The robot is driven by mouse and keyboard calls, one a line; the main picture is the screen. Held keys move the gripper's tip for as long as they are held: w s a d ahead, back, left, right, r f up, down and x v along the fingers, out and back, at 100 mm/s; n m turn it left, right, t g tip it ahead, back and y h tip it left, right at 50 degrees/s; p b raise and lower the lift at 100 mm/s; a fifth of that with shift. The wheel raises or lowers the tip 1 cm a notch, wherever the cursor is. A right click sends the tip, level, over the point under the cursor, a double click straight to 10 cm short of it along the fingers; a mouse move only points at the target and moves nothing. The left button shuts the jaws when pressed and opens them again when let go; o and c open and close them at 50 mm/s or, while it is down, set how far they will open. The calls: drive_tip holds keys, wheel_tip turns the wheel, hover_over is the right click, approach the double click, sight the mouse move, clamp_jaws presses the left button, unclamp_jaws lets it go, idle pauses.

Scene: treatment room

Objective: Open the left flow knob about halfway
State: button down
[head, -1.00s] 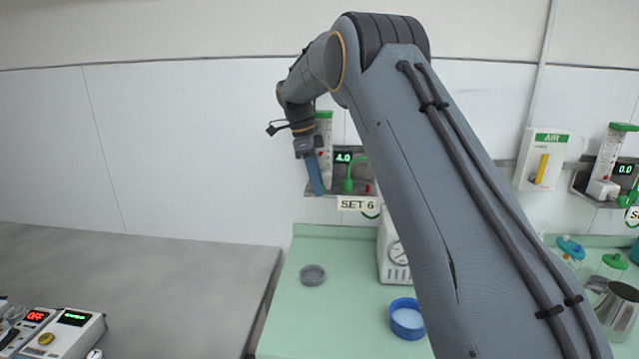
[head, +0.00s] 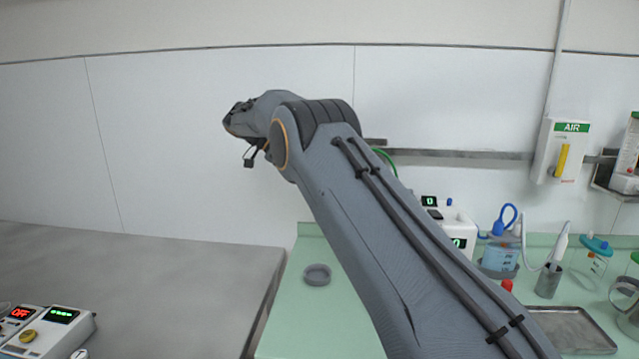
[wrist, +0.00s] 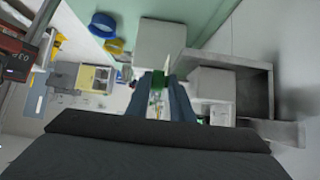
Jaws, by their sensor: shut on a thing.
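In the wrist view my gripper (wrist: 160,80) is closed around a small green knob (wrist: 157,88), one blue-grey finger on each side of it. Which flow knob this is, and how far it is turned, I cannot tell. In the head view my arm hides the fingers, the knob, the flow meter and its readout. Only a green tube (head: 386,161) by the wall rail shows beside the arm.
The wall rail (head: 450,154) runs right to the AIR panel (head: 562,150). A grey dish (head: 317,275) sits on the green counter, with a metal tray (head: 572,332) at the right. A grey shelf (wrist: 245,75) is close right of the fingers in the wrist view.

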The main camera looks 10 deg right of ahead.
drive_tip(key=shift+s+a+f, duration=0.1)
drive_tip(key=shift+s+f, duration=0.1)
drive_tip(key=shift+f, duration=0.15)
drive_tip(key=c, duration=1.9)
unclamp_jaws()
drive_tip(key=shift+c, duration=0.2)
drive_tip(key=shift+o, duration=1.3)
drive_tip(key=shift+a+r, duration=0.1)
drive_tip(key=shift+r, duration=0.05)
drive_tip(key=shift+r, duration=0.15)
drive_tip(key=shift+d, duration=0.2)
